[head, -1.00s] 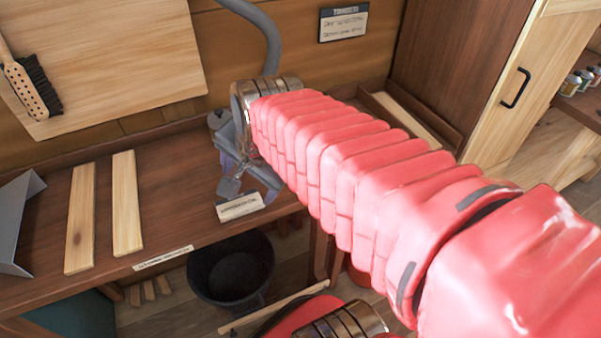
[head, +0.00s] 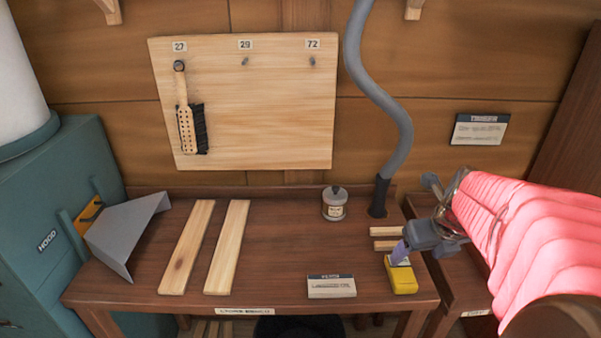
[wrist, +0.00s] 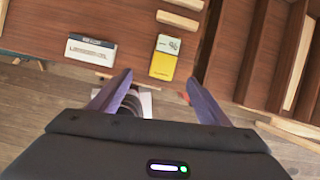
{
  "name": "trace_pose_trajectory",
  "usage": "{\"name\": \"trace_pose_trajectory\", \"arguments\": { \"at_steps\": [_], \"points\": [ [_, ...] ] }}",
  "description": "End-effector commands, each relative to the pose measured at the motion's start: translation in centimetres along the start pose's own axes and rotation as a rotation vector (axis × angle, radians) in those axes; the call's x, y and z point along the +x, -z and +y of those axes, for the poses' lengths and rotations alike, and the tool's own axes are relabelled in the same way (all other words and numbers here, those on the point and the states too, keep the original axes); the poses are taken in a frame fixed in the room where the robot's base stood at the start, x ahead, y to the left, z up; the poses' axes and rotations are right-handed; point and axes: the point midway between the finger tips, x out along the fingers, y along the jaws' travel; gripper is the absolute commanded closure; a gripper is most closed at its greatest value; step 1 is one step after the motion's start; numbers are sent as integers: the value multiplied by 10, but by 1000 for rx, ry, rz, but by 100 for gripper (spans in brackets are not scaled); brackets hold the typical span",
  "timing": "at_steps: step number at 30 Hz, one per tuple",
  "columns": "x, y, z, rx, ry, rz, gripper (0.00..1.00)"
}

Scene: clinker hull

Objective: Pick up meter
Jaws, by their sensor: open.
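The meter (head: 402,279) is a small yellow block with a pale upper part. It lies on the right end of the wooden bench in the head view. In the wrist view the meter (wrist: 163,66) shows just beyond the fingertips, roughly in line with the gap between them. My gripper (head: 399,252) overlaps the meter's upper end in the head view and hides part of it. In the wrist view my gripper (wrist: 157,82) has its two purple-grey fingers spread apart with nothing held between them. I cannot tell how far above the meter they are.
A label card (head: 331,286) stands left of the meter. Short wood strips (head: 386,238) lie just behind it. Two long slats (head: 228,248), a grey angled hood (head: 125,235) and a lidded jar (head: 335,203) are on the bench. A grey hose (head: 399,130) rises behind.

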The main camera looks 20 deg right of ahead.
Motion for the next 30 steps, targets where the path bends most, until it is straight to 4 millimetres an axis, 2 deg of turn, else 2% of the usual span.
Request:
{"name": "trace_pose_trajectory", "arguments": {
  "at_steps": [5,17,30],
  "points": [
    [4,2,-11,115,3,3,30],
    [7,2,-11,118,2,3,30],
    [59,3,-10,117,1,6,30]
  ]
}}
